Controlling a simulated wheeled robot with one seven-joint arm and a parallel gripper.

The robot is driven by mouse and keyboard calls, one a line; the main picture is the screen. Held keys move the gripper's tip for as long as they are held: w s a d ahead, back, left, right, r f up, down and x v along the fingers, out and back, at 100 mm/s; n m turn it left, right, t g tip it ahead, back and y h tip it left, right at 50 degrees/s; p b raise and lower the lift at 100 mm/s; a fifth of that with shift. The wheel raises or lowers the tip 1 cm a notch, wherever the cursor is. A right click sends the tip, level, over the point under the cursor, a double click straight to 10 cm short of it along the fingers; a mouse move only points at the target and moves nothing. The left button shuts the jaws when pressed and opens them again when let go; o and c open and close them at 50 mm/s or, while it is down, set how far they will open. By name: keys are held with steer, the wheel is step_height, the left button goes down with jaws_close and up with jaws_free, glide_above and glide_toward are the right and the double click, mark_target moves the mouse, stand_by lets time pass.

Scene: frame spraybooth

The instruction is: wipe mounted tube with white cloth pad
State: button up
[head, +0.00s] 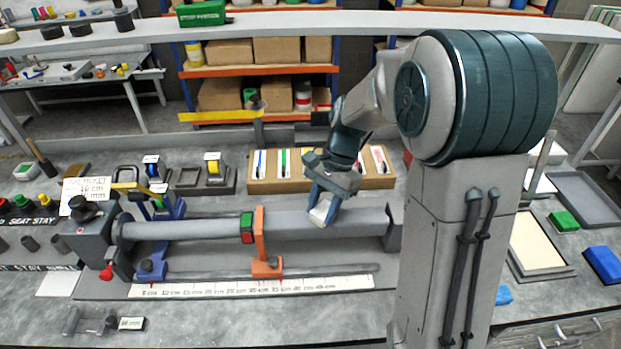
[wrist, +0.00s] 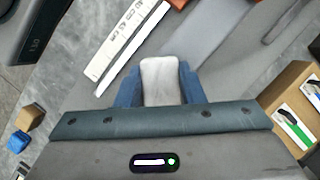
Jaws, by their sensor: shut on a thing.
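The mounted tube (head: 190,228) is a long grey cylinder held level in a bench fixture. An orange bracket (head: 261,240) and a green and red block (head: 247,228) sit along it. My gripper (head: 322,208) is at the tube's right part, right of the orange bracket. It is shut on the white cloth pad (head: 319,213), which is at the tube's upper side; I cannot tell whether they touch. In the wrist view the white pad (wrist: 161,80) sits between my blue fingers, and the grey tube (wrist: 205,35) runs beyond it.
A ruler strip (head: 250,287) lies in front of the tube. Behind it stand a wooden marker tray (head: 290,186) and tape dispensers (head: 213,170). The fixture's dark end support (head: 393,236) is at right. Bare bench lies in front (head: 250,325).

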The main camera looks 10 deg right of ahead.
steer(key=shift+a, duration=0.85)
steer(key=shift+a+r+p, duration=0.25)
steer(key=shift+p, duration=0.1)
step_height(320, 180, up, 8)
steer(key=p, duration=0.5)
steer(key=shift+f+p, duration=0.1)
steer(key=shift+p, duration=0.25)
steer(key=shift+d+f, duration=0.1)
steer(key=shift+f, duration=0.05)
